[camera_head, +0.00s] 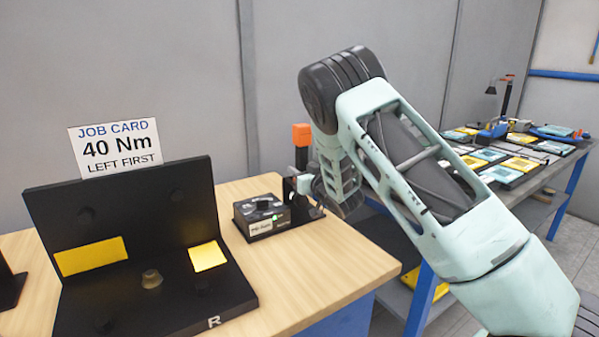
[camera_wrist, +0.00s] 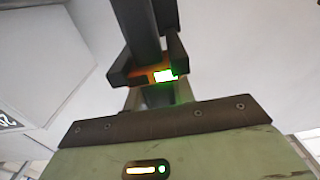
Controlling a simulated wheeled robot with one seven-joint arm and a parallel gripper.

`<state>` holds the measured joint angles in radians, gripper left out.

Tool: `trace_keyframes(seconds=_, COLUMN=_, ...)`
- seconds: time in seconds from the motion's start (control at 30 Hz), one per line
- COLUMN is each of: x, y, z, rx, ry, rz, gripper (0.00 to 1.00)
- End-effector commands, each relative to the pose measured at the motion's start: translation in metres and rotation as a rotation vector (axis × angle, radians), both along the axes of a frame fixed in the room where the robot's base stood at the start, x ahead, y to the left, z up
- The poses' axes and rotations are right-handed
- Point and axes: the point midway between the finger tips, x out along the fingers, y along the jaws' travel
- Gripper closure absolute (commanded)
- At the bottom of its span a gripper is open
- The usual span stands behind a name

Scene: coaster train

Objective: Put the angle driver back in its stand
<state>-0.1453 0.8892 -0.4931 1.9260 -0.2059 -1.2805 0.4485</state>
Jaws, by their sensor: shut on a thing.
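The angle driver (camera_head: 302,135) shows in the head view as an upright orange end above a dark shaft, at the back right of the wooden bench. My gripper (camera_head: 304,184) is at the driver, largely covered by my own wrist. In the wrist view my gripper (camera_wrist: 147,74) has its dark fingers closed around the driver's orange body (camera_wrist: 143,78), which has a bright green-white lit display. A dark upright bracket (camera_head: 290,190), which may be the stand, is right beside my gripper. I cannot tell whether the driver's lower end is in it.
A black fixture (camera_head: 150,285) with yellow pads and a job card (camera_head: 115,146) stands at the left. The bench front (camera_head: 340,262) is clear.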

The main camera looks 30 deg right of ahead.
Motion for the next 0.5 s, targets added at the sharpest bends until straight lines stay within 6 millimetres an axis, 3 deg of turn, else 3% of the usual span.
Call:
trace_keyframes(seconds=0.17, x=0.0008, y=-0.0003, z=0.0009, rx=0.0, ry=-0.008, rz=0.0, gripper=1.0)
trace_keyframes(seconds=0.2, x=0.0008, y=-0.0002, z=0.0015, rx=0.0, ry=-0.008, rz=0.0, gripper=0.64)
trace_keyframes(seconds=0.27, x=0.0007, y=-0.0002, z=0.0011, rx=0.0, ry=-0.007, rz=0.0, gripper=0.49)
trace_keyframes(seconds=0.5, x=-0.0007, y=0.0002, z=-0.0044, rx=0.0, ry=0.006, rz=0.0, gripper=0.49)
